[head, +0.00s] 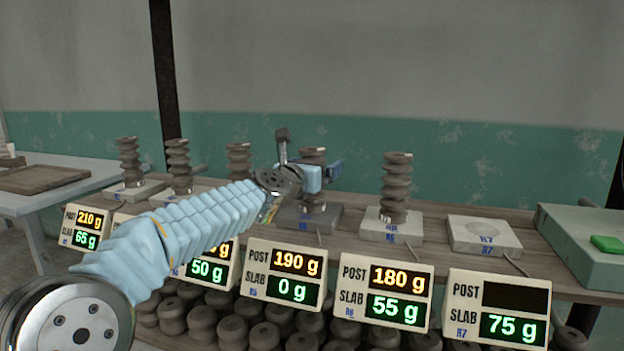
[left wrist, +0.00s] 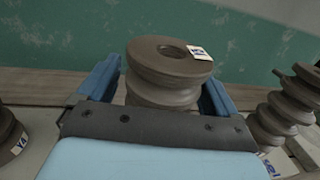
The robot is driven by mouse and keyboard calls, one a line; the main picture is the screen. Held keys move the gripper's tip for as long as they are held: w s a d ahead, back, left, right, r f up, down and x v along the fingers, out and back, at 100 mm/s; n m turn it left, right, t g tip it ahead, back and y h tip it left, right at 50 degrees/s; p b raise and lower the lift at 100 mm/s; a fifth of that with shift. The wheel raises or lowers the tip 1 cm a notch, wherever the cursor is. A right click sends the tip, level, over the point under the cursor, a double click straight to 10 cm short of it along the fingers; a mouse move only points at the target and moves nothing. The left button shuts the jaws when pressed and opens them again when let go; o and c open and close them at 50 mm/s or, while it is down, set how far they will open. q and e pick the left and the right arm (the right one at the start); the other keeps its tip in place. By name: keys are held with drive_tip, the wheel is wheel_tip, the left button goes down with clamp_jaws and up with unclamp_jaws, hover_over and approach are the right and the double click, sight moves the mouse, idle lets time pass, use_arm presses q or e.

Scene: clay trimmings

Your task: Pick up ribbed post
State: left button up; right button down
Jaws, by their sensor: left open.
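Several brown ribbed posts stand in a row on slabs on the bench. My left gripper (head: 322,172) is open at the ribbed post (head: 313,155) on the slab behind the R5 sign. In the left wrist view this ribbed post (left wrist: 168,68) stands upright between the two blue fingers of my left gripper (left wrist: 160,88), with a small label on its top. Gaps show beside the post, so I see no grip on it. The gripper hides part of its middle in the head view. My right gripper is not in view.
The R5 sign (head: 284,275) reads post 190 g, slab 0 g. Another ribbed post (head: 396,185) stands close on the right, on the R6 slab. The R7 slab (head: 484,234) is bare. A green box (head: 580,240) stands at the right end.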

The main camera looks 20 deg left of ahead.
use_arm(q)
drive_tip(key=c, duration=1.4)
drive_tip(key=shift+r, duration=0.1)
drive_tip(key=shift+c, duration=0.6)
drive_tip(key=shift+r, duration=0.15)
